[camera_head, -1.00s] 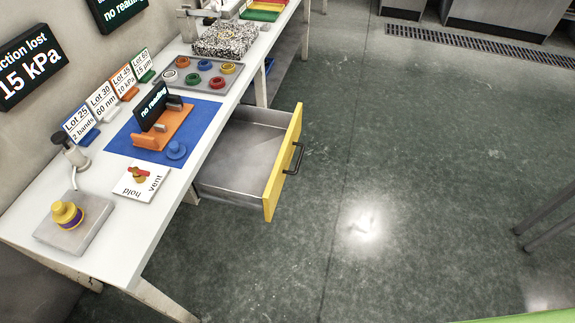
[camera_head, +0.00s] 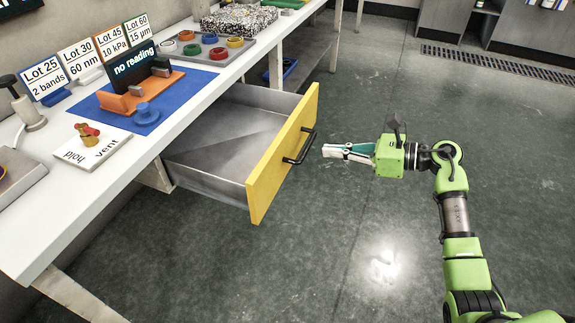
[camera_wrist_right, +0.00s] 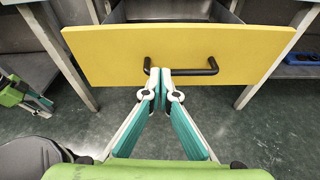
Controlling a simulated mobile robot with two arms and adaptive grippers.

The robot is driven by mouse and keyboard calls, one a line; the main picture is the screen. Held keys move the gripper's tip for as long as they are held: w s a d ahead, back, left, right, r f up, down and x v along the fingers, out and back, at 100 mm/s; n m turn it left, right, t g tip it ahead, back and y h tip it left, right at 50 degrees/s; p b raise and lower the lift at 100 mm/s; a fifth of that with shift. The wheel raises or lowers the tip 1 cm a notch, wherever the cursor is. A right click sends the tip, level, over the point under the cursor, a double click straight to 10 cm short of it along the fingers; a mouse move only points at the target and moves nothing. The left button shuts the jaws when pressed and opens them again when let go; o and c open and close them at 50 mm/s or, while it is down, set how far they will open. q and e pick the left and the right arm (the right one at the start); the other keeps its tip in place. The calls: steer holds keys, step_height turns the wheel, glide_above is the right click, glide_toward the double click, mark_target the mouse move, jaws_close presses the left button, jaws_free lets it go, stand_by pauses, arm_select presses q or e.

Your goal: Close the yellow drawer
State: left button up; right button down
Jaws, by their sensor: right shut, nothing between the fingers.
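The yellow drawer (camera_head: 284,155) hangs open below the white table, its grey metal box empty where I can see into it. A dark bar handle (camera_head: 300,147) is on its yellow front. My right gripper (camera_head: 326,150) is shut and empty, just in front of the drawer front, pointing at it. My left gripper is not in the head view.
The white table (camera_head: 105,190) carries a blue mat (camera_head: 190,88) with an orange stand (camera_head: 160,92), a hold/vent card (camera_head: 92,147) and a grey tray of coloured rings (camera_head: 175,52). The floor in front of the drawer is clear. A blue bin (camera_wrist_right: 302,58) shows at right in the wrist view.

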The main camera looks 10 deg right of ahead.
mark_target(287, 151)
steer(key=shift+n, duration=0.5)
steer(key=x, duration=0.9)
steer(key=shift+f, duration=0.3)
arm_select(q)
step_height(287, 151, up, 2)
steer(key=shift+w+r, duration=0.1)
arm_select(e)
steer(key=shift+w+a+f, duration=0.15)
steer(key=shift+a, duration=0.1)
arm_select(q)
steer(key=shift+b, duration=0.3)
